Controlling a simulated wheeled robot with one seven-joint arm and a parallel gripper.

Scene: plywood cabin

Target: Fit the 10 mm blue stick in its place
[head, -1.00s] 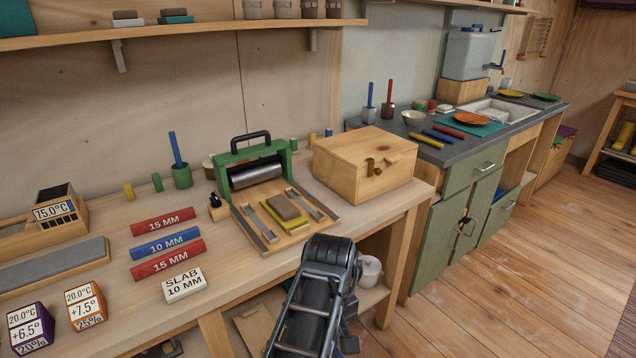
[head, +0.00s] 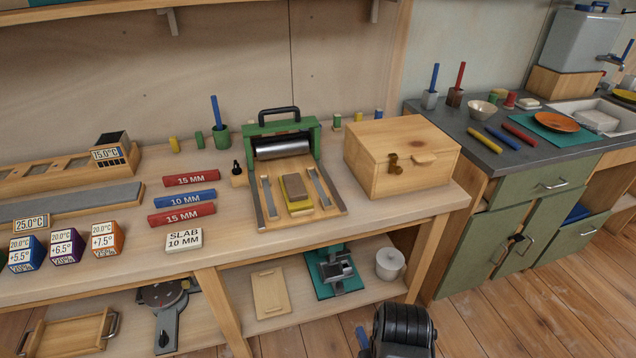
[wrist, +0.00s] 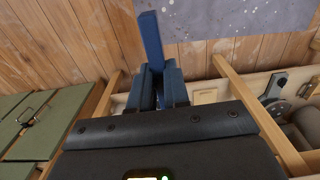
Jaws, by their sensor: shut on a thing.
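In the wrist view my gripper (wrist: 158,88) is shut on a blue stick (wrist: 151,38), which stands out beyond the dark fingers. No marking on it is readable there. In the head view my arm is at the bottom edge, away from the bench, and its fingers are not clear. A blue stick marked 10 MM (head: 193,199) lies on the bench between two red sticks marked 15 MM, the upper one (head: 190,181) and the lower one (head: 182,215). To their right is the green-framed roller press (head: 318,140); its wooden bed has a grey strip along each side, left (head: 269,197) and right (head: 319,187).
A yellow piece with a brown block (head: 297,189) on it lies mid-bed. A wooden box (head: 394,160) stands right of the press. A white SLAB 10 MM block (head: 184,240) and several marked cubes are at the front left. The shelf below holds a white pot (head: 390,264).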

